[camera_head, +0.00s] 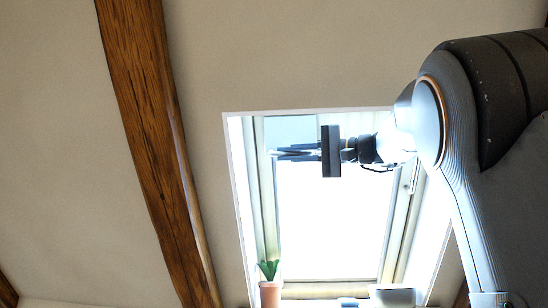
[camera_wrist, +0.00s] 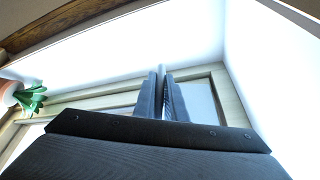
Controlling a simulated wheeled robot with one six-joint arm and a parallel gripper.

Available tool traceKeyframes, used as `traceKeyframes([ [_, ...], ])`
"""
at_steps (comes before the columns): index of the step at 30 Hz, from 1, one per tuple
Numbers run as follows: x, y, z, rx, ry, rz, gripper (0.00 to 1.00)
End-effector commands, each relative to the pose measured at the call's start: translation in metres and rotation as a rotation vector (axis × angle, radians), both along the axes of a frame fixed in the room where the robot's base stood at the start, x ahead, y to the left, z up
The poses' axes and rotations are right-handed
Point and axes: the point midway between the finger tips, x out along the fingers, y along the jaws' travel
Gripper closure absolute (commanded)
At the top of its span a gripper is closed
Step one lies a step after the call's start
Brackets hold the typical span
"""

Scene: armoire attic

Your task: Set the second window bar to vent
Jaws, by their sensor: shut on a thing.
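One roof window (camera_head: 262,205) shows in the head view, set in a white recess in the sloped ceiling. Its pale wooden frame also shows in the wrist view (camera_wrist: 228,98). My gripper (camera_head: 279,153) reaches across the window's upper part from the right, its fingers near the frame's left side. In the wrist view my gripper (camera_wrist: 163,88) is shut on a thin, light grey bar (camera_wrist: 161,70) that stands up between the fingertips. Most of the bar is hidden by the fingers. I cannot tell its exact setting from these views.
A green plant in a terracotta pot (camera_head: 269,294) stands at the window's lower left; it also shows at the left of the wrist view (camera_wrist: 30,98). A dark wooden beam (camera_head: 160,150) runs left of the window. Pale objects (camera_head: 392,296) stand below the window.

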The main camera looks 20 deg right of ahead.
Motion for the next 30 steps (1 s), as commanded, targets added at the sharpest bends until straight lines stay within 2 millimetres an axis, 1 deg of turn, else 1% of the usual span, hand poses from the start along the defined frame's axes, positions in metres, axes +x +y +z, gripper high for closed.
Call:
traceKeyframes([
  [6, -0.0076, 0.0035, 0.0016, -0.001, -0.005, 0.0, 1.0],
  [16, -0.0082, 0.0046, 0.0029, 0.0, -0.005, 0.002, 1.0],
  [17, -0.0082, 0.0047, 0.003, -0.001, -0.005, 0.002, 0.86],
  [18, -0.0082, 0.0048, 0.0029, 0.0, -0.005, 0.002, 0.79],
  [20, -0.0081, 0.005, 0.0028, 0.0, -0.005, 0.003, 0.7],
  [30, -0.0093, 0.003, 0.0014, -0.001, -0.004, 0.001, 0.7],
])
